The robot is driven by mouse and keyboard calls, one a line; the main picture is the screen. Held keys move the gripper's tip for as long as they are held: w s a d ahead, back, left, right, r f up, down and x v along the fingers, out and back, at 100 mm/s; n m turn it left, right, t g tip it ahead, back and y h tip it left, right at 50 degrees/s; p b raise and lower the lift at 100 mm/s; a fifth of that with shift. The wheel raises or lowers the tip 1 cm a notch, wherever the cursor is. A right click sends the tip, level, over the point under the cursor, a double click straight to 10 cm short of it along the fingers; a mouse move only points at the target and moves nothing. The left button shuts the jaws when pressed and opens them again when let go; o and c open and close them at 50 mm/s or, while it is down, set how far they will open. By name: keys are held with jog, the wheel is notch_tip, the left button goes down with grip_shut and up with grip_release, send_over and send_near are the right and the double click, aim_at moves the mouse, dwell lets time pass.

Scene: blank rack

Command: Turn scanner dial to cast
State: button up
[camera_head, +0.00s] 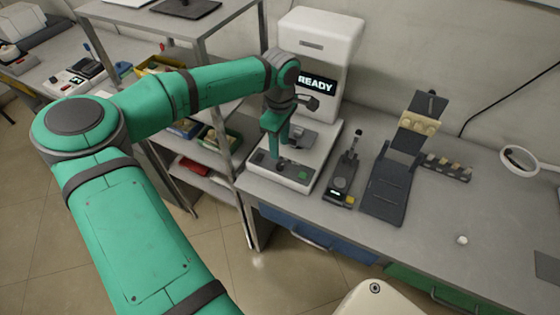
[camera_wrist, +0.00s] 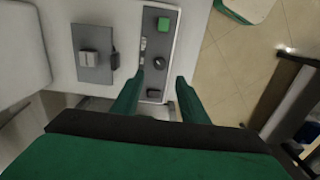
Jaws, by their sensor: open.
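The scanner (camera_head: 318,42) is a white machine with a lit "READY" display on its upright part and a low base. A dark control panel (camera_wrist: 164,22) on its base shows in the wrist view. The panel holds a green square button (camera_wrist: 163,24), a small round dark dial (camera_wrist: 159,63) and a dark rectangular control (camera_wrist: 154,93). Small pale labels sit left of the dial, too small to read. My gripper (camera_wrist: 159,77) is open above the panel, with its green fingers on either side of the dial's line. I cannot tell whether they touch anything. In the head view my gripper (camera_head: 280,155) is over the scanner's base.
A grey plate with a raised block (camera_wrist: 92,62) is left of the panel. Right of the scanner on the bench stand a dark handheld device (camera_head: 344,178) and a dark angled stand (camera_head: 390,185). A metal shelf rack (camera_head: 222,85) is close on the left.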

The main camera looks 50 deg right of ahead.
aim_at(280, 165)
notch_tip(280, 165, down, 9)
jog(key=shift+r, duration=0.15)
dwell(0.4)
jog(key=shift+s, duration=0.1)
grip_shut()
